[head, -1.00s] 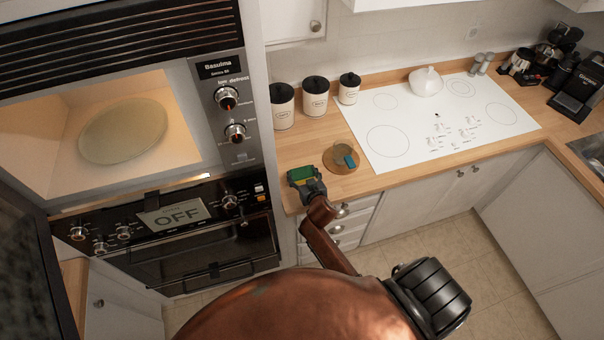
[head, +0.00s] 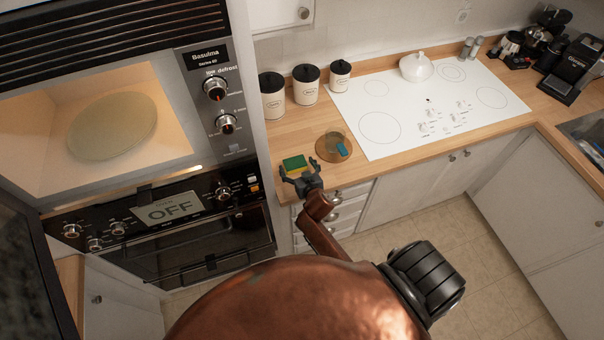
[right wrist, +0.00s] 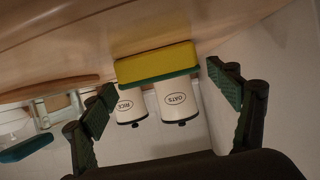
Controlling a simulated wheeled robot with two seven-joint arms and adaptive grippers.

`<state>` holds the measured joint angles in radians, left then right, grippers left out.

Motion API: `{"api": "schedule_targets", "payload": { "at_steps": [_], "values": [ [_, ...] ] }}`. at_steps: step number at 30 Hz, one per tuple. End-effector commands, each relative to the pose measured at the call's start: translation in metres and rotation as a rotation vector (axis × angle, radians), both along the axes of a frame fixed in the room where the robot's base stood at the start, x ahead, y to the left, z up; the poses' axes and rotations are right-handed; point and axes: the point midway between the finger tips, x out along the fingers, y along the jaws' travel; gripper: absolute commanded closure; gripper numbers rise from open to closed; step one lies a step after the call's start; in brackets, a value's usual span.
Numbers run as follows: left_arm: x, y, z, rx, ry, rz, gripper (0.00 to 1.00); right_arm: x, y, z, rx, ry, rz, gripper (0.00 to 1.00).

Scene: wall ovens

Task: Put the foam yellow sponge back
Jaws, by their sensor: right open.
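The foam sponge (head: 294,163), green on top with a yellow layer below, lies on the wooden counter near its left front edge. In the right wrist view the sponge (right wrist: 157,63) is ahead of the fingers, against the counter, with its yellow layer on the counter side. My right gripper (head: 299,175) is open just in front of the sponge. In the right wrist view its two fingers stand wide apart and nothing is held between them. My left gripper is not in view.
A round wooden board (head: 322,153) with a clear glass and a small blue item is right of the sponge. Lidded canisters (head: 306,90) stand behind. A white cooktop (head: 385,110) lies to the right. The oven tower (head: 252,100) bounds the left.

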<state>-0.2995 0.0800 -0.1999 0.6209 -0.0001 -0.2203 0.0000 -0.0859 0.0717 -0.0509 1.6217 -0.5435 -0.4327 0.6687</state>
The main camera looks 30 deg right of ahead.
Motion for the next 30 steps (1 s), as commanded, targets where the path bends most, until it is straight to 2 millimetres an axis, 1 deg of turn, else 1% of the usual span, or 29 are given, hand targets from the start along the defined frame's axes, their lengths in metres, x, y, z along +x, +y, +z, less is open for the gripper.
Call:
{"api": "schedule_targets", "payload": {
  "at_steps": [1, 6, 9, 12, 15, 18, 27, 30],
  "values": [
    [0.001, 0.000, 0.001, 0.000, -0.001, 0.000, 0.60, -0.011, 0.002, 0.004, 0.002, 0.001, -0.001, 0.18],
    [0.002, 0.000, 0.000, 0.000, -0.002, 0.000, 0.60, -0.045, 0.011, 0.018, 0.001, 0.000, 0.000, 0.18],
    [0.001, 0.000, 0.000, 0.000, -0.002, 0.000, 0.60, -0.061, 0.014, 0.025, 0.002, -0.001, -0.002, 0.18],
    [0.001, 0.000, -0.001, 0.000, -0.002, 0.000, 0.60, -0.073, 0.017, 0.030, 0.002, 0.000, -0.001, 0.18],
    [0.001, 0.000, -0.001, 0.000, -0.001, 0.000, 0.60, -0.081, 0.019, 0.034, 0.001, 0.000, 0.000, 0.18],
    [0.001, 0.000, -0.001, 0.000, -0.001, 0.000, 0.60, -0.084, 0.020, 0.036, 0.001, -0.001, 0.000, 0.18],
    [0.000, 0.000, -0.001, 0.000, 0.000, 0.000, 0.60, -0.085, 0.020, 0.037, -0.001, -0.001, -0.001, 0.18],
    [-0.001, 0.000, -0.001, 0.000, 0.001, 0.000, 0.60, -0.088, 0.018, 0.036, -0.001, 0.011, -0.006, 0.18]
  ]
}}
